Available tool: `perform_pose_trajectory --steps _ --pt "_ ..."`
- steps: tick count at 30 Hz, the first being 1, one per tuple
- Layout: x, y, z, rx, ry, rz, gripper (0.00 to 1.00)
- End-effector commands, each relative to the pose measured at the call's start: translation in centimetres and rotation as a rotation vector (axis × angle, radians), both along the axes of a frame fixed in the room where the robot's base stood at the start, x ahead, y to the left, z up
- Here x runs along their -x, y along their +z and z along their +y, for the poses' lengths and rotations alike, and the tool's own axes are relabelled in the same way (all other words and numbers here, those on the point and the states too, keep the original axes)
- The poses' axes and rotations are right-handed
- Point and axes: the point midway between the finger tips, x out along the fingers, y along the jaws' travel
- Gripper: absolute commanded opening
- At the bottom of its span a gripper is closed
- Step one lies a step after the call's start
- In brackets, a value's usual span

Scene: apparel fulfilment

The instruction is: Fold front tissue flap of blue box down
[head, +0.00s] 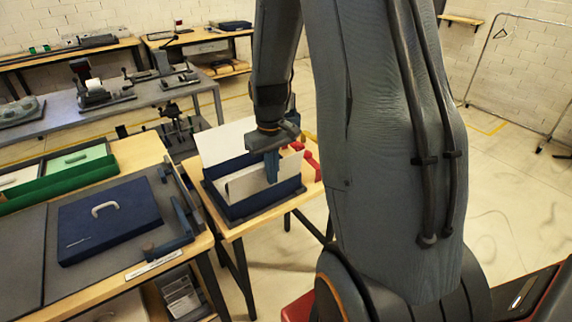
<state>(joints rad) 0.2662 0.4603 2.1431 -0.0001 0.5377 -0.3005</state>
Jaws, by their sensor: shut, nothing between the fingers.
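The blue box (268,202) stands open on a small wooden-topped table. A tall white tissue flap (226,142) stands up at its back. A second white flap, the front tissue flap (246,184), leans inside the front wall, its upper edge above the rim. My gripper (271,168) points down over the box near its right part, fingers shut with nothing between them. The fingers overlap the right part of the front flap in the picture; I cannot tell whether they touch it. The inside of the box is mostly hidden by the flaps.
A red object (312,160) lies right of the box on the small table (236,232). On the left bench, a dark blue lid or case (108,222) with a white handle lies flat beside green trays (62,178). A grey bench (130,104) with equipment stands behind. The floor at right is open.

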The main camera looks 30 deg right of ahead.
Motion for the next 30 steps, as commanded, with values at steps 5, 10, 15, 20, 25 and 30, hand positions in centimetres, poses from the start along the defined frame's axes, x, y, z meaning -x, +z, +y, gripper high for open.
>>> perform_pose_trajectory --steps 5,10,15,20,25,30 --pt "-2.0 -0.1 0.1 0.000 0.001 0.000 0.00" --pt "-3.9 -0.1 0.2 0.000 0.000 -0.001 0.00" --pt "-5.4 -0.1 0.2 0.000 0.001 0.001 0.00" --pt "-6.0 0.0 0.2 0.000 0.000 0.000 0.00" --pt "-7.3 -0.1 0.2 0.000 0.001 0.000 0.00" --pt "-9.1 -0.1 0.3 0.000 0.000 0.000 0.00"
